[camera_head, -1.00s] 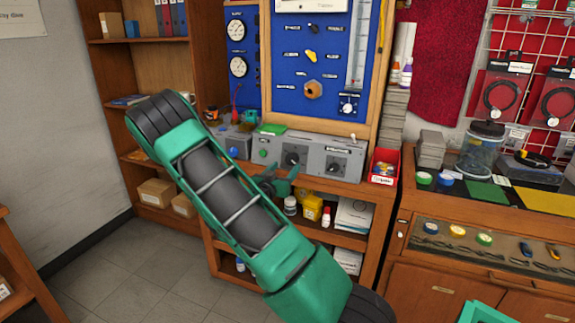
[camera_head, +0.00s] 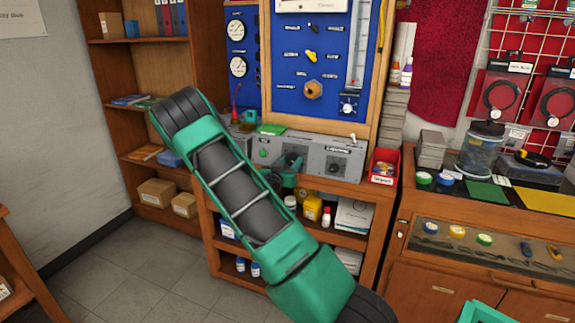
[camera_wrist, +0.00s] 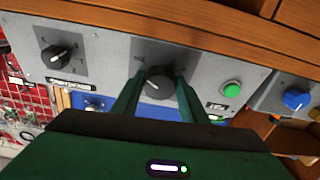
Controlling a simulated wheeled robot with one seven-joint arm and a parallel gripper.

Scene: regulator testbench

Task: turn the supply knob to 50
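A grey panel box (camera_head: 313,150) stands on the bench below the blue board. A black round knob (camera_wrist: 160,86) on its face lies between the two green fingers of my gripper (camera_wrist: 160,80) in the wrist view. The fingers stand apart, one on each side of the knob; I cannot tell whether they touch it. In the head view my gripper (camera_head: 287,173) is at the middle of the panel and partly covers this knob. A second black knob (camera_wrist: 60,55) also shows in the head view (camera_head: 336,168). The dial numbers are too small to read.
A green button (camera_wrist: 231,90) sits beside the gripped-around knob, and a blue knob (camera_wrist: 296,99) is farther along. A red bin (camera_head: 383,167) stands right of the panel. The shelf below holds bottles, including a yellow one (camera_head: 312,207).

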